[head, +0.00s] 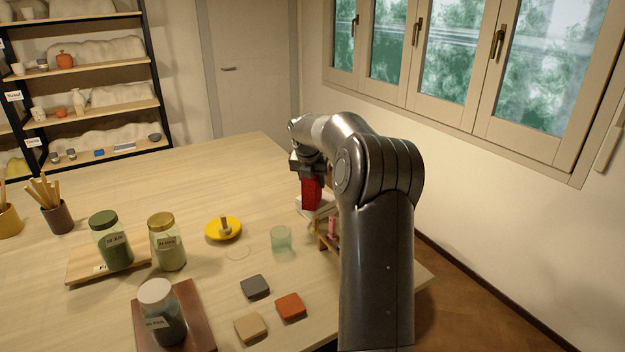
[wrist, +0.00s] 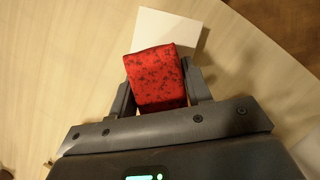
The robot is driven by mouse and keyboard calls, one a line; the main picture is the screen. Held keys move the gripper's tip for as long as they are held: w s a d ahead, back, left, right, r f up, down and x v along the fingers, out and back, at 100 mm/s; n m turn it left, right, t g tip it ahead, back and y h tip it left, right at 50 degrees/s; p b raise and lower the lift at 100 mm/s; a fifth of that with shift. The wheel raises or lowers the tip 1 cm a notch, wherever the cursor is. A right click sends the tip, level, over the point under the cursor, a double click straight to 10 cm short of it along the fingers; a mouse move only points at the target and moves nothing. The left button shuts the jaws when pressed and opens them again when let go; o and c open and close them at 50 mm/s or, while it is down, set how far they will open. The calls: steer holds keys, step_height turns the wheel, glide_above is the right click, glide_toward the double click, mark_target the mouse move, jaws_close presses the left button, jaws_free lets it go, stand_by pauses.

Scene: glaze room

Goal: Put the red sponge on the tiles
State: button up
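The red sponge (head: 311,194) is dark-speckled in the wrist view (wrist: 155,78). My gripper (head: 309,180) is shut on it, one finger on each side, as the wrist view of the gripper (wrist: 160,90) shows. The sponge hangs below the gripper near the table's right side. A pale white square slab (wrist: 168,30), which looks like the tiles, lies beyond the sponge in the wrist view and is partly covered by it. In the head view white slabs (head: 322,203) show beside the sponge, partly behind my arm. I cannot tell the gap between sponge and slabs.
A grey block (head: 255,287), an orange-red block (head: 290,306) and a tan block (head: 250,327) lie at the front. A greenish glass (head: 281,239) and a yellow dish (head: 223,228) stand left of the arm. A wooden rack (head: 328,243) is partly hidden. The table's far part is clear.

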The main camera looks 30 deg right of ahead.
steer(key=o, duration=0.5)
steer(key=shift+c, duration=0.2)
